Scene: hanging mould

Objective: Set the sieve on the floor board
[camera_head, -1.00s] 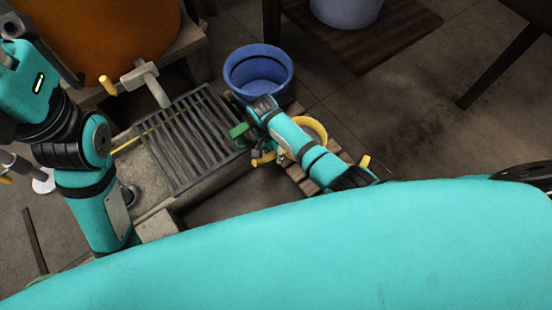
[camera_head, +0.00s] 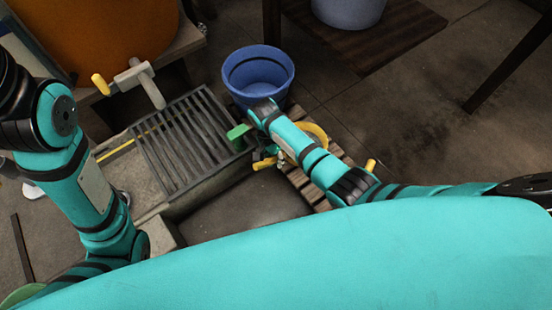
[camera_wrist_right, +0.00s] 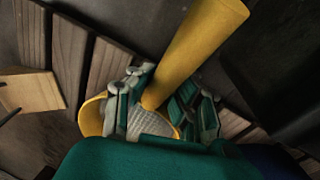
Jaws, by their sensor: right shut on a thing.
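The sieve (camera_head: 316,133) has a yellow round rim, partly hidden behind my right arm, and a yellow handle (camera_head: 265,163). In the right wrist view its pale mesh (camera_wrist_right: 150,123) shows between green fingers, with the thick yellow handle (camera_wrist_right: 200,45) rising past them. My right gripper (camera_head: 262,153) is shut on the sieve. The slatted wooden floor board (camera_head: 301,180) lies below the sieve, and its slats fill the right wrist view's left side (camera_wrist_right: 70,62). I cannot tell whether the sieve touches it. My left arm shows at the left, but its gripper is out of view.
A blue bucket (camera_head: 258,72) stands just beyond my right gripper. A stone trough with a dark grate (camera_head: 185,140) lies to the left, under a tap (camera_head: 140,80) on an orange vat (camera_head: 110,30). Open dark floor (camera_head: 420,130) lies to the right.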

